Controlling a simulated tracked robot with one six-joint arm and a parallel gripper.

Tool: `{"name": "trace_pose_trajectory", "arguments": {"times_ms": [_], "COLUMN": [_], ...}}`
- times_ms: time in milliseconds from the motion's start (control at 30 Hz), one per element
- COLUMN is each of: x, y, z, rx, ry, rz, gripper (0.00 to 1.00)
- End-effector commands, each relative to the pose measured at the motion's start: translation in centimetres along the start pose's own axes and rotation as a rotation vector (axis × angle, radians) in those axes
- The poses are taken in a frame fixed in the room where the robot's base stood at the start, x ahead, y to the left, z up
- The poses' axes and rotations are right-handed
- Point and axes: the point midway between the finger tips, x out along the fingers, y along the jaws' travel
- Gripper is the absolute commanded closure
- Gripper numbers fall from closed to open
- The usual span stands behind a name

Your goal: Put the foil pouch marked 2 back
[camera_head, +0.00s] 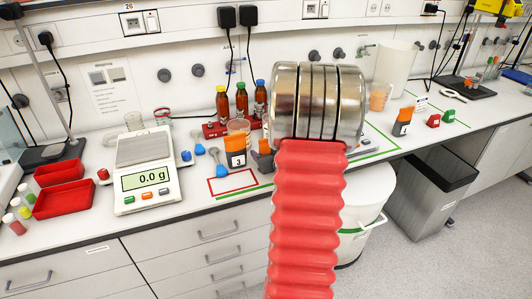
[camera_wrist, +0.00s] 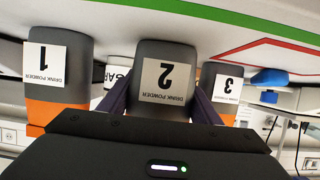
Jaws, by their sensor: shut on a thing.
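In the wrist view, which looks upside down, my gripper (camera_wrist: 160,104) is shut on the foil pouch marked 2 (camera_wrist: 165,52), a dark grey pouch with a white label. Pouch 1 (camera_wrist: 58,50) is to its left and pouch 3 (camera_wrist: 224,80) to its right; both are dark grey and orange. In the head view, pouch 3 (camera_head: 235,151) stands on the bench behind an empty red-outlined rectangle (camera_head: 232,193). My arm hides the gripper and most or all of pouch 2 there. I cannot tell whether pouch 2 touches the bench.
A scale (camera_head: 148,170) reading 0.0 g and red trays (camera_head: 62,200) stand on the left. Bottles (camera_head: 241,100) in a red rack and blue scoops (camera_head: 220,171) are near pouch 3. Another orange-and-dark pouch (camera_head: 402,121) stands to the right, near green floor-plan lines (camera_head: 375,155) on the bench.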

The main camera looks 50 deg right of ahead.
Motion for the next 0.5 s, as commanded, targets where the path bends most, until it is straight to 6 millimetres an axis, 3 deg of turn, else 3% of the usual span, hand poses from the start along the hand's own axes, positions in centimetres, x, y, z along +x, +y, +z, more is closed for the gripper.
{"name": "trace_pose_trajectory", "arguments": {"times_ms": [100,133,400,500], "x": [0.08,0.09,0.08,0.08], "y": [-0.01,-0.02,-0.04,-0.05], "z": [0.14,0.21,0.17,0.16], "rx": [0.0,0.001,0.0,0.0], "ry": [0.001,0.0,0.0,0.0], "rz": [0.0,0.0,-0.001,-0.001], "gripper": [0.76,0.42,0.24,0.24]}}
